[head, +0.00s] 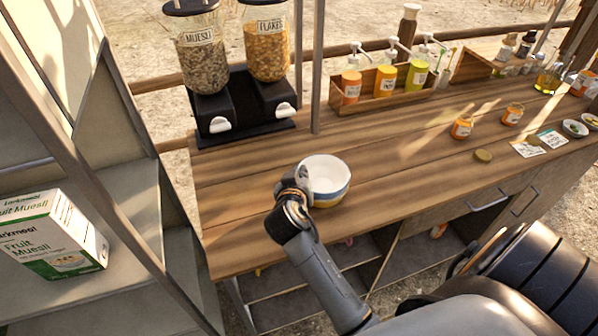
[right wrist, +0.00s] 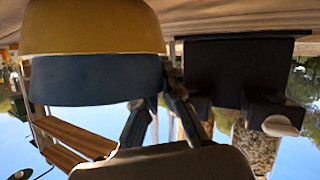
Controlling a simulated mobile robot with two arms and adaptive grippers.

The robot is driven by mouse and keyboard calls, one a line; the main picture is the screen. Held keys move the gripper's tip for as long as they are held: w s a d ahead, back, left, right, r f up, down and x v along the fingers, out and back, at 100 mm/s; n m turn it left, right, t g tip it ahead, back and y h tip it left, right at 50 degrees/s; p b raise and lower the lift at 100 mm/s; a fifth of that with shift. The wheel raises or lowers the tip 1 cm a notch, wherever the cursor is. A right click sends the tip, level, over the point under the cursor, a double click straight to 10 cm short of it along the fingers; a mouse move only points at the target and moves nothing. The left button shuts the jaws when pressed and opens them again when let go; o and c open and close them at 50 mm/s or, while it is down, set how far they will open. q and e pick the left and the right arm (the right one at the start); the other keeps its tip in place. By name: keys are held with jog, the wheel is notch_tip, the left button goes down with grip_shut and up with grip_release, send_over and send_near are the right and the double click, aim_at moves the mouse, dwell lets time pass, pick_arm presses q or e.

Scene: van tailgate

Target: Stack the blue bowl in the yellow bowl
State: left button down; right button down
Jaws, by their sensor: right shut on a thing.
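The blue bowl (head: 325,172) has a white inside and sits upright in the yellow bowl (head: 329,203) on the wooden counter. Its blue wall shows above the yellow rim. In the right wrist view, which is upside down, the blue wall (right wrist: 95,80) shows below the yellow bowl (right wrist: 95,27). My right gripper (head: 302,180) is shut on the blue bowl's left rim, and a finger also shows in the right wrist view (right wrist: 173,80). The inner finger is partly hidden. My left gripper is not in view.
The cereal dispenser (head: 243,108) stands behind left of the bowls. A wooden crate (head: 380,97) with bottles is at the back. A shelf with a muesli box (head: 50,238) is at left.

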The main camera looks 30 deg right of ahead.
jog(key=shift+f+b, duration=0.5)
jog(key=shift+f, duration=0.15)
jog(key=c, duration=1.5)
grip_release()
jog(key=shift+o, duration=0.2)
jog(key=shift+r, duration=0.15)
